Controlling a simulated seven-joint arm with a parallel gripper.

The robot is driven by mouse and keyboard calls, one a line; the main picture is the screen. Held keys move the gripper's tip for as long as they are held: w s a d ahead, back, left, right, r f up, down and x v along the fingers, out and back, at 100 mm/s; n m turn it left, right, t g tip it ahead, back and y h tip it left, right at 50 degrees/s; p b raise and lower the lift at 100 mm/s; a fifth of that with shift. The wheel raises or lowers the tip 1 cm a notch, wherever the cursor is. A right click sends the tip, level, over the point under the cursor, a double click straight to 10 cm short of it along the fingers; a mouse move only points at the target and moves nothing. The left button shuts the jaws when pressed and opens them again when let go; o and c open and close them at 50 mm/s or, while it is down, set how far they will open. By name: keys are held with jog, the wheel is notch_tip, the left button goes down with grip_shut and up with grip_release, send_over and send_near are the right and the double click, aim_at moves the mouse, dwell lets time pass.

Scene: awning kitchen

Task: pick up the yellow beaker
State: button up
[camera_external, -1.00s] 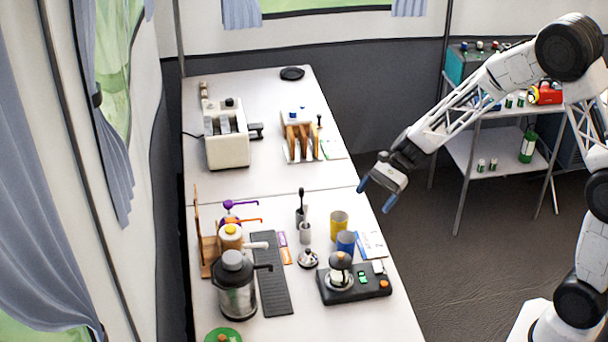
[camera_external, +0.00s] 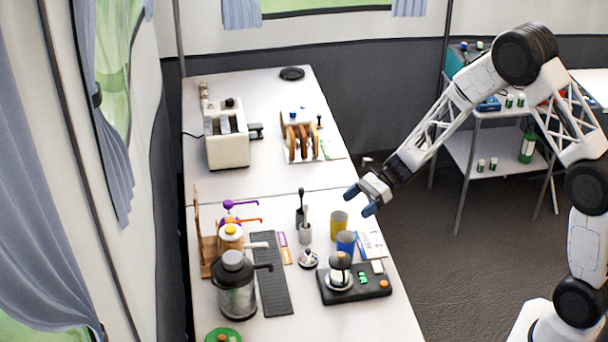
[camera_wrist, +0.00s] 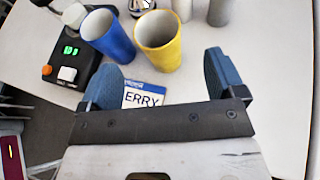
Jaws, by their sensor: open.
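The yellow beaker (camera_external: 338,225) stands upright on the white table, just behind the blue beaker (camera_external: 346,242). In the wrist view the yellow beaker (camera_wrist: 159,42) has its open top facing the camera, with the blue beaker (camera_wrist: 107,37) close on its left. My gripper (camera_external: 361,200) is open and empty, to the right of and above the yellow beaker in the external view. In the wrist view the blue fingertips of my gripper (camera_wrist: 158,75) are spread apart, with the yellow beaker beyond them and between their lines.
A black device with buttons (camera_external: 354,284) stands in front of the beakers. A card with lettering (camera_wrist: 146,95) lies beside them. A grey cup with utensils (camera_external: 305,232) is left of the yellow beaker.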

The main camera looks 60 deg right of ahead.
aim_at(346, 214)
jog(key=shift+x, duration=1.25)
jog(key=shift+x, duration=2.6)
jog(key=shift+s+f, duration=0.15)
jog(key=c, duration=1)
